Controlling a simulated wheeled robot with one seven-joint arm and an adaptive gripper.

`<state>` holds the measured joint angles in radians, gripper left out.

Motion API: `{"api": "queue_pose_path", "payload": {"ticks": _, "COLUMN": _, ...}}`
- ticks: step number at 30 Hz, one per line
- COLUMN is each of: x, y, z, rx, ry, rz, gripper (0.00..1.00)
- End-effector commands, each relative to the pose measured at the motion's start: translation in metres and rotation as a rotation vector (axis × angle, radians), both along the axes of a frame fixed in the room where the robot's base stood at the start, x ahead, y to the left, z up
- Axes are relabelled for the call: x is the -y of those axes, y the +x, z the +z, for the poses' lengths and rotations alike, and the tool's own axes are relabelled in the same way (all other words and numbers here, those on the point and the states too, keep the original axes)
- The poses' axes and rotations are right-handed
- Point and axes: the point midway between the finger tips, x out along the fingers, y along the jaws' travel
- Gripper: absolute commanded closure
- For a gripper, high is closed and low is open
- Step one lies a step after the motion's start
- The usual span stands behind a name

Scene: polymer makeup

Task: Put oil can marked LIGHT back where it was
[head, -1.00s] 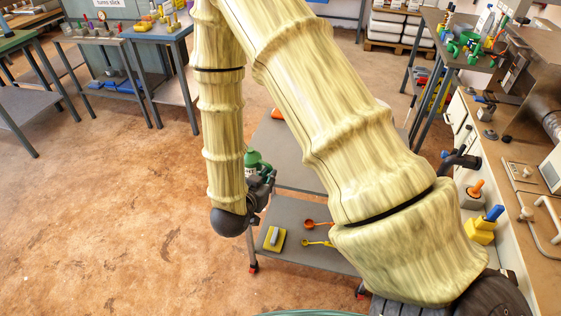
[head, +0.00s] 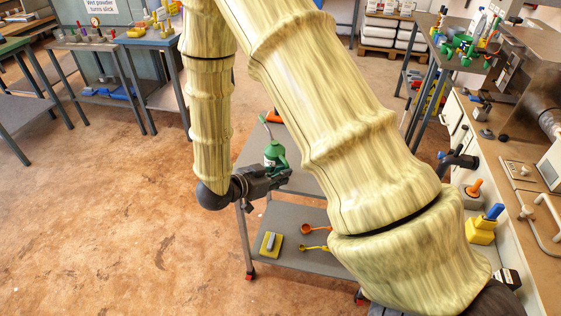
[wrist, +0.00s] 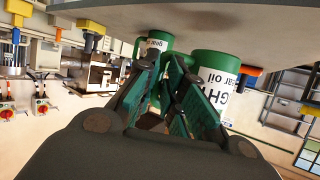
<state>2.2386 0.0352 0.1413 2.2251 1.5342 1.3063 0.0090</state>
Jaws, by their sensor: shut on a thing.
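The oil can marked LIGHT is green with a white label and a thin spout in the head view (head: 275,155). In the upside-down wrist view, part of the word LIGHT shows on the large green can (wrist: 218,72) by the right finger. A second green, white-labelled body (wrist: 155,43) shows beyond the left finger. My gripper (head: 284,176) is shut on the LIGHT can at the upper shelf of a grey trolley (head: 252,152). Its fingers (wrist: 163,92) flank green parts; the exact grip is partly hidden. I cannot tell if the can touches the shelf.
An orange object (head: 272,116) lies on the upper shelf. A counter (head: 515,185) with tools stands at the right. The floor at the left is clear. My arm hides much of the trolley.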

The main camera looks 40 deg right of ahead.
Motion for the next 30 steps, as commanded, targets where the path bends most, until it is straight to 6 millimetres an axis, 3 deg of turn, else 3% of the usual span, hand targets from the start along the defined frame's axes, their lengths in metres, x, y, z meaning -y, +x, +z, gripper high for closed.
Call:
{"api": "queue_pose_path", "payload": {"ticks": 9, "x": 0.04, "y": 0.05, "z": -0.004, "rx": 0.002, "ry": -0.001, "rz": -0.001, "gripper": 1.0}}
{"api": "queue_pose_path", "payload": {"ticks": 13, "x": 0.051, "y": 0.063, "z": -0.006, "rx": 0.002, "ry": -0.002, "rz": -0.002, "gripper": 1.0}}
{"api": "queue_pose_path", "payload": {"ticks": 22, "x": 0.061, "y": 0.076, "z": -0.008, "rx": 0.001, "ry": -0.001, "rz": 0.0, "gripper": 1.0}}
{"api": "queue_pose_path", "payload": {"ticks": 30, "x": 0.061, "y": 0.076, "z": -0.035, "rx": -0.001, "ry": -0.001, "rz": 0.002, "gripper": 1.0}}
